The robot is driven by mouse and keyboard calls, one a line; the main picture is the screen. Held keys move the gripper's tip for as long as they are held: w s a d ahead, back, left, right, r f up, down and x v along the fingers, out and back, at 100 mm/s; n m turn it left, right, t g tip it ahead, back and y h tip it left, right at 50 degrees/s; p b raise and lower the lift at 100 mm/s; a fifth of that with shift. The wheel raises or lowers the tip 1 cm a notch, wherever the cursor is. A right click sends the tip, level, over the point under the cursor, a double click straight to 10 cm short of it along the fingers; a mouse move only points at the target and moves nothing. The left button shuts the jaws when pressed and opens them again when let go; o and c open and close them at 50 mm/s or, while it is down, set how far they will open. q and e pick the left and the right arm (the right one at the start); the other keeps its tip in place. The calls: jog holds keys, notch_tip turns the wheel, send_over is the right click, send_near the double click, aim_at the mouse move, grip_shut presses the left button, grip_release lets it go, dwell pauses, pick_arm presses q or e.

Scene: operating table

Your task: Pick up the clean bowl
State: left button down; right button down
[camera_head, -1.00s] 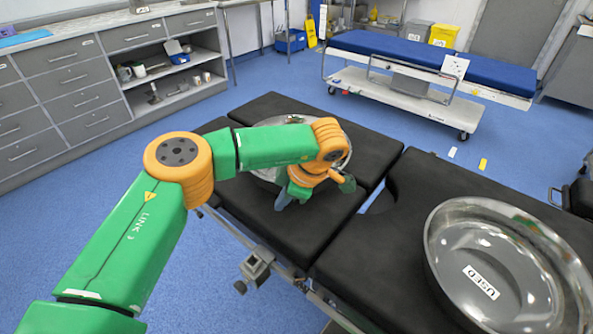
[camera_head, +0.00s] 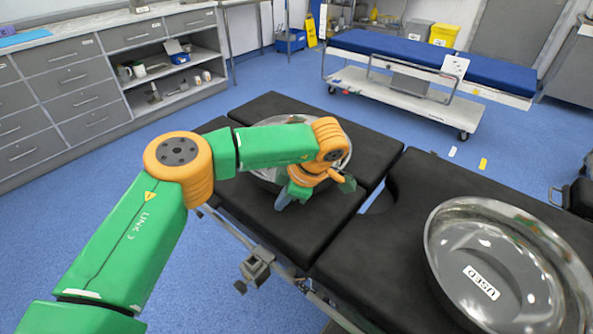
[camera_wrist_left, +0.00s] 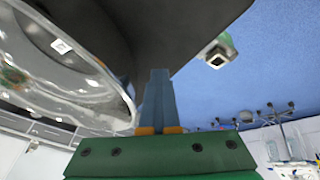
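A shiny metal bowl (camera_head: 264,174) stands on the far black section of the operating table, mostly hidden behind my left arm. It shows at the left of the left wrist view (camera_wrist_left: 70,75), with a small white label that I cannot read. A second metal bowl (camera_head: 500,262), labelled USED, stands on the near section at the right. My left gripper (camera_head: 282,203) points down at the near side of the far bowl. In the left wrist view its fingers (camera_wrist_left: 157,82) look shut together, beside the bowl's rim, with nothing visible between them. My right gripper is out of view.
The black operating table (camera_head: 345,250) has a gap between its sections and metal fittings (camera_head: 256,267) along its left edge. A blue-topped trolley (camera_head: 430,66) stands behind. Grey drawers and shelves (camera_head: 75,90) line the left. Blue floor is open between them.

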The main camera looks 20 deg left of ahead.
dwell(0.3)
pick_arm(q)
jog(key=c, duration=0.9)
grip_release()
